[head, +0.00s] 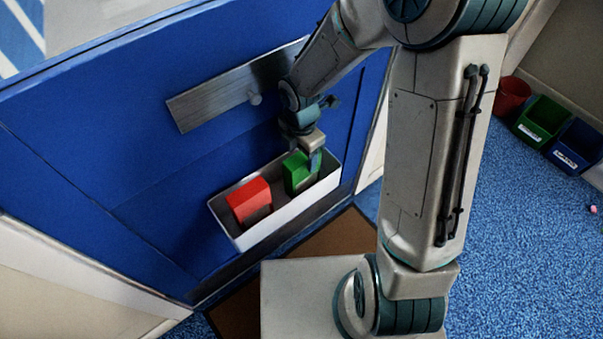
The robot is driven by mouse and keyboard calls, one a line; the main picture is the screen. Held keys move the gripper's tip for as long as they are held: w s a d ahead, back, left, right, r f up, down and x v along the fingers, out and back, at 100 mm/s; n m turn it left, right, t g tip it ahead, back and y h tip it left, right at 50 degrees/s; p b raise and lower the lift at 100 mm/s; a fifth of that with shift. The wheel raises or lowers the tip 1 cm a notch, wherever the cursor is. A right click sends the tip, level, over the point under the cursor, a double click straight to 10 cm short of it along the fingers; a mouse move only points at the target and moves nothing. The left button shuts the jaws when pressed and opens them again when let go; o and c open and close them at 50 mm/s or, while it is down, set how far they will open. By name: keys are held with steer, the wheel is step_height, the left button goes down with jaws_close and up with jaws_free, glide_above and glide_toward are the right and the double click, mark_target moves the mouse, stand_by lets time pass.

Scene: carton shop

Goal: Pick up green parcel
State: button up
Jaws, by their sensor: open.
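The green parcel (297,174) stands in the right part of a white open box (283,212) fixed at the foot of the blue door. A red parcel (249,201) stands to its left in the same box. My gripper (314,158) is open, pointing down at the top right part of the green parcel. One finger shows in front of the parcel's right side. The other finger is hard to make out, and I cannot tell if they touch the parcel.
The blue door (150,150) with a metal plate (235,88) stands close behind the box. A brown mat (325,245) lies on the floor in front. A red bucket (511,96), a green bin (541,118) and a blue bin (577,146) stand at the right wall. Blue carpet (530,240) is mostly clear.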

mark_target(302, 173)
steer(key=f, duration=0.1)
steer(key=f+b, duration=0.1)
steer(key=f, duration=0.3)
steer(key=shift+s+d+f+b, duration=0.1)
steer(key=shift+s+f+b, duration=0.15)
steer(key=shift+b, duration=0.15)
steer(key=c, duration=1.2)
